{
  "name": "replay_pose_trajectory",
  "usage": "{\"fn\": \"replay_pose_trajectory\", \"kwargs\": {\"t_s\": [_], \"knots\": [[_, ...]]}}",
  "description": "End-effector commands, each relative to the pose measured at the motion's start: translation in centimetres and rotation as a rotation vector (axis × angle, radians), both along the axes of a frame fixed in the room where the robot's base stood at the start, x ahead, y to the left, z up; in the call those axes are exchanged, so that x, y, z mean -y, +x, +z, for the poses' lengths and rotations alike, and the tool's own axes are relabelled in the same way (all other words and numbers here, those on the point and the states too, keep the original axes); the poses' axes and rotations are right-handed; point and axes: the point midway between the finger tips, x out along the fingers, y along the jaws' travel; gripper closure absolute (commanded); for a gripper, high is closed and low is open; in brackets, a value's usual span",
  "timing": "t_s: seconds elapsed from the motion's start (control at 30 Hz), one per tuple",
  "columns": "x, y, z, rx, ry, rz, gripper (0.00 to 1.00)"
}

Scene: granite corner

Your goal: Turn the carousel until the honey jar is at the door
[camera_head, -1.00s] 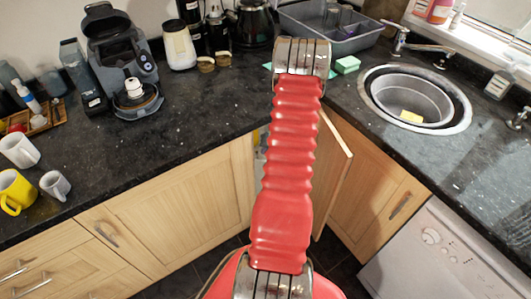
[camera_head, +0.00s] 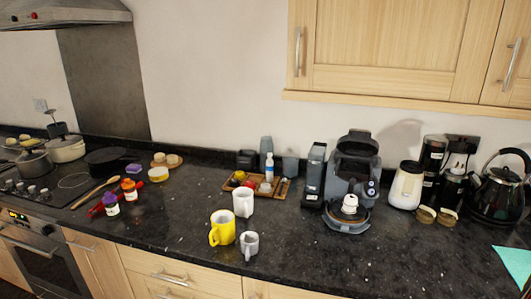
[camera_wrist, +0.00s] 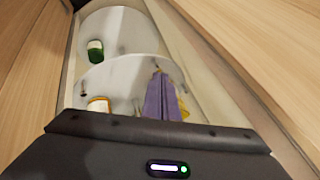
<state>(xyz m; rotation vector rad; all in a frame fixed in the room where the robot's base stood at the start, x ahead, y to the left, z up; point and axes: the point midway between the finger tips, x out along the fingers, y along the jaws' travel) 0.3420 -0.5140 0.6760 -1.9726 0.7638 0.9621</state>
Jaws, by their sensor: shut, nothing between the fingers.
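In the wrist view, the carousel (camera_wrist: 128,72) shows as white round shelves inside the open corner cabinet. A small dark green jar (camera_wrist: 95,50) with a pale band stands at the left of the farther shelf. A jar with orange and white on it (camera_wrist: 98,104) stands at the left of the nearer shelf, partly hidden by my gripper. I cannot tell whether either is the honey jar. My gripper (camera_wrist: 155,128) is shut and empty, at the cabinet opening. The head view does not show the carousel.
Wooden panels (camera_wrist: 30,60) flank the opening on the left and right in the wrist view. A yellow thing (camera_wrist: 183,108) shows behind the purple one. In the head view, the dark counter (camera_head: 330,265) holds mugs, a coffee machine (camera_head: 350,185) and a kettle (camera_head: 503,190).

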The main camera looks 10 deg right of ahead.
Motion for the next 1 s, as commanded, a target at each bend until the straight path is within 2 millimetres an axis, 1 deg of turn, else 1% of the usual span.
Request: {"fn": "replay_pose_trajectory", "kwargs": {"t_s": [0.07,0.17,0.27,0.37,0.47,0.5,0.57,0.6,0.7,0.87,1.0], "knots": [[0.1,-0.2,-0.1,-0.015,-0.021,0.026,1.00],[0.7,-1.1,-0.5,-0.066,-0.070,0.060,1.00],[1.2,-2.7,-1.3,-0.140,-0.113,0.072,1.00],[1.2,-4.9,-2.2,-0.225,-0.136,0.075,1.00],[1.3,-6.9,-2.1,-0.307,-0.159,0.071,1.00],[1.3,-7.7,-1.7,-0.339,-0.169,0.071,1.00],[1.2,-8.5,-0.9,-0.388,-0.184,0.074,1.00],[1.1,-9.0,-0.2,-0.420,-0.193,0.077,1.00],[0.4,-9.5,1.7,-0.488,-0.209,0.089,1.00],[-1.2,-9.5,5.5,-0.578,-0.227,0.121,1.00],[-3.3,-9.0,8.8,-0.636,-0.235,0.154,1.00]]}}
